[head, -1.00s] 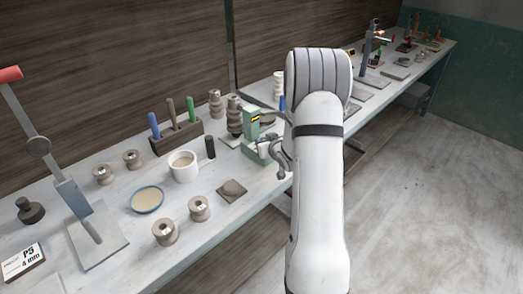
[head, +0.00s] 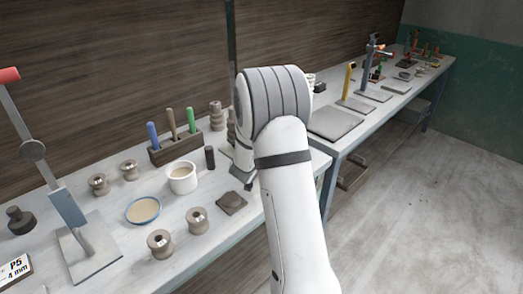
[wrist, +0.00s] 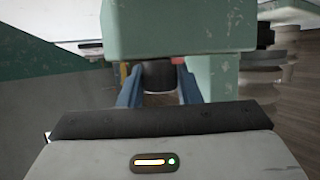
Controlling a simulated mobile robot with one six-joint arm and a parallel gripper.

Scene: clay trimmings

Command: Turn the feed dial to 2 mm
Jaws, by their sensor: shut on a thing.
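The pale green machine (wrist: 180,30) fills the top of the wrist view, with a green upright on its right. The feed dial (wrist: 158,76) looks like a dark, round knob under the green body. My gripper (wrist: 158,82) has one blue finger on each side of the knob and is shut on it. The dial's scale and markings cannot be read. In the head view my arm hides most of the machine, the dial and my fingers.
On the bench left of my arm stand a white mug (head: 183,184), a dark cylinder (head: 210,157), a dark lump on a slab (head: 232,202), a blue-rimmed dish (head: 143,210) and a tool block (head: 175,150). A grey slab (head: 335,122) lies on the bench right of my arm.

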